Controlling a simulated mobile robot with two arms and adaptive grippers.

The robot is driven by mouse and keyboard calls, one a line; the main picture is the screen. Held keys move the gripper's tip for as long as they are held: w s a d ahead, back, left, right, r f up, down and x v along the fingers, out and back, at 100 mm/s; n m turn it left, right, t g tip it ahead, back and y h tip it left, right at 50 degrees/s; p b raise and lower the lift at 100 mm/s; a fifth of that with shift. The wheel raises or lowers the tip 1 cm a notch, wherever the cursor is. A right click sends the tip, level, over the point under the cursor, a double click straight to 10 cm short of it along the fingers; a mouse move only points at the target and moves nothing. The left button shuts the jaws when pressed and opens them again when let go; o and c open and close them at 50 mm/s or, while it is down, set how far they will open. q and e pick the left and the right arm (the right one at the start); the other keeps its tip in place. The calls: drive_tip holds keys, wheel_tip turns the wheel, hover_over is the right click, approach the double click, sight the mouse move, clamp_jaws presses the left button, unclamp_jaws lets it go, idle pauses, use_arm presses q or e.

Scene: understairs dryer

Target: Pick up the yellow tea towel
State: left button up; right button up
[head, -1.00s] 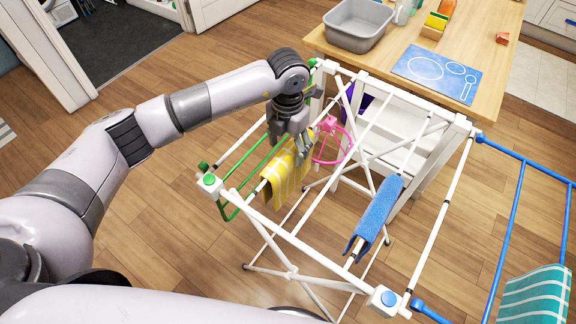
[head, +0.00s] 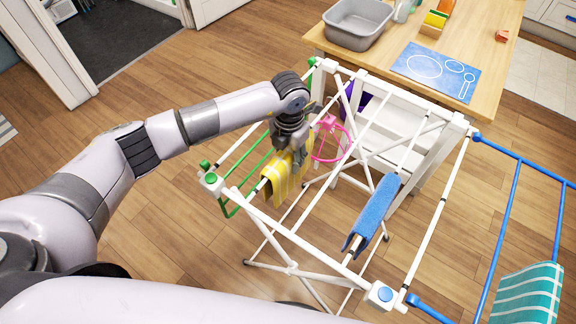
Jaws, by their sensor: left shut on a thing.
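The yellow tea towel (head: 284,178), with pale stripes, hangs folded over a rail of the white drying rack (head: 285,233), at the rack's left side. My left gripper (head: 300,150) comes down over the towel's far upper part and is shut on it. The fingertips are partly hidden against the cloth. The towel is still draped over the rail. My right gripper is not in view.
A blue towel (head: 376,208) hangs on a rail to the right, and a teal striped towel (head: 530,293) on the blue side wing. A pink hoop hanger (head: 330,143) is close behind my gripper. A wooden table (head: 486,105) with a grey basin (head: 357,24) stands beyond.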

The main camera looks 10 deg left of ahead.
use_arm(q)
drive_tip(key=c, duration=0.6)
drive_tip(key=shift+o, duration=0.2)
drive_tip(key=shift+r, duration=0.1)
wheel_tip(320, 180, up, 20)
drive_tip(key=b, duration=0.4)
